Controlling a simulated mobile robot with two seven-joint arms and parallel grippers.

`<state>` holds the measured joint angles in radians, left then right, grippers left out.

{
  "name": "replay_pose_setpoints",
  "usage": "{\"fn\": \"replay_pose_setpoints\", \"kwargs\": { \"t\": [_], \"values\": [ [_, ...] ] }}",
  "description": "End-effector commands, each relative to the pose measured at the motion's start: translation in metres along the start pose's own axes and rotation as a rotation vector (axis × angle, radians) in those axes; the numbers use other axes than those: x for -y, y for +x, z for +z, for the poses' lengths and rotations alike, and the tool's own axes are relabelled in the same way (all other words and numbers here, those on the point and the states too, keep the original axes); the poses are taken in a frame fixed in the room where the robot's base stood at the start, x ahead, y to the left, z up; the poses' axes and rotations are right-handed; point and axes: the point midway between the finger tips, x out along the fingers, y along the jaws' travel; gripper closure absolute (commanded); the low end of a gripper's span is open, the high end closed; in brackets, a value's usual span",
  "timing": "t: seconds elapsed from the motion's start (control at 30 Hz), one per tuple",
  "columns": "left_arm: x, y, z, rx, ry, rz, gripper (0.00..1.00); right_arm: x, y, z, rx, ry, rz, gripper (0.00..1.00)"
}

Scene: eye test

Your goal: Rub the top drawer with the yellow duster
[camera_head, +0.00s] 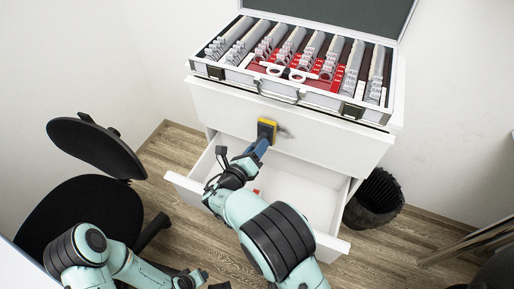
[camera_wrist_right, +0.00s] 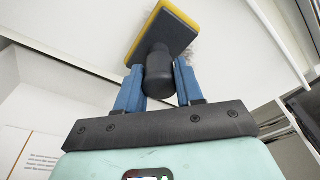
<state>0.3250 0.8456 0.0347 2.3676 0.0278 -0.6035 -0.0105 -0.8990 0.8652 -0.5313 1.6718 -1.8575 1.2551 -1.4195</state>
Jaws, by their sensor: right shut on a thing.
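The yellow duster (camera_head: 264,126) has a yellow pad with a dark backing and handle; it also shows in the wrist view (camera_wrist_right: 173,33). My right gripper (camera_head: 259,147) is shut on its dark handle, with blue fingers on both sides in the wrist view (camera_wrist_right: 159,80). The pad is against or very close to the white front of the closed top drawer (camera_head: 340,142); contact is hard to tell. A grey smudge (camera_head: 286,132) shows on that front just right of the duster. My left gripper (camera_head: 203,277) is low at the bottom edge, its jaws unclear.
A lower drawer (camera_head: 310,190) is pulled open beneath my right wrist, with a small red thing inside. An open case of lenses (camera_head: 345,104) stands on the cabinet. A black chair (camera_head: 95,147) is at left, a black bin (camera_head: 375,200) at right. The wooden floor is partly clear.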

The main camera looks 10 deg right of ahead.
Motion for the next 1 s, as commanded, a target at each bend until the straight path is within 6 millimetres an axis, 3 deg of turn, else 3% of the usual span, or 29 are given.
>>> {"fn": "replay_pose_setpoints", "kwargs": {
  "t": [1.0],
  "values": [
    [-0.001,-0.002,0.000,0.001,0.000,0.000,0.57,0.000,0.017,0.002,0.000,0.000,0.000,0.88]
  ]
}}
